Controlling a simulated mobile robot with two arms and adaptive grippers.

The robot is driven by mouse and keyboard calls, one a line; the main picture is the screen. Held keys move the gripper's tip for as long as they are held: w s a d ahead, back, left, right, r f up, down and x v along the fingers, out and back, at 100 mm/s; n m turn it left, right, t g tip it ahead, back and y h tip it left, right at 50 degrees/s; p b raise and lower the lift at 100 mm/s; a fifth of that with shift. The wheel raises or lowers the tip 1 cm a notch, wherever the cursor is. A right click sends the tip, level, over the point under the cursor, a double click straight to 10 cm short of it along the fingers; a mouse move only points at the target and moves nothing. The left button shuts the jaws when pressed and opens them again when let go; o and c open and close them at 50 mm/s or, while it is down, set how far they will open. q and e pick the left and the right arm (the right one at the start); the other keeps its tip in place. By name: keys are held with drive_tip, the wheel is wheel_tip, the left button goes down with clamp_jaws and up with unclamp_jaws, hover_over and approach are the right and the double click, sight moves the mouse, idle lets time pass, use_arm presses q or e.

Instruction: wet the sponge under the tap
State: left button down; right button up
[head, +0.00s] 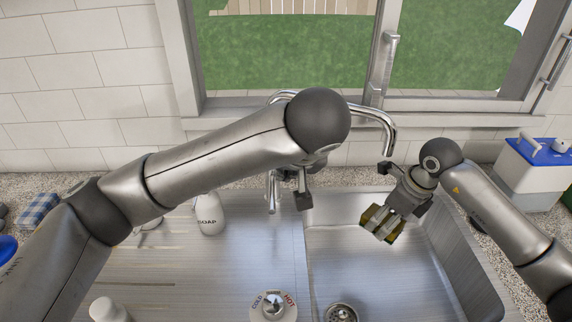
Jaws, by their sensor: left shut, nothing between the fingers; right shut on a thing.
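The tap (386,128) is a chrome spout that arches behind my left arm, its open end pointing down over the basin. I see no water stream at its end. The sponge (379,222), yellowish with a dark green side, is held tilted in my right gripper (388,216), above the right basin, below and close to the spout end. My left gripper (303,200) is shut and empty near the basin divider, partly hidden by its own wrist. A round knob marked COLD and HOT (273,306) is at the bottom centre.
The steel sink basin (345,265) has a drain (341,313) at the front. A soap bottle (209,216) stands at left, and a white bottle (108,310) is lower left. A blue-and-white box (530,165) stands on the right counter. A window is behind.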

drive_tip(key=s, duration=0.7)
drive_tip(key=shift+s+a+b, duration=0.15)
drive_tip(key=shift+a+b, duration=0.25)
drive_tip(key=shift+a, duration=0.05)
drive_tip(key=shift+r, duration=0.1)
idle(1.0)
drive_tip(key=s+r+p, duration=0.1)
drive_tip(key=s+r, duration=0.3)
drive_tip(key=s, duration=0.1)
drive_tip(key=shift+a, duration=0.25)
idle(1.2)
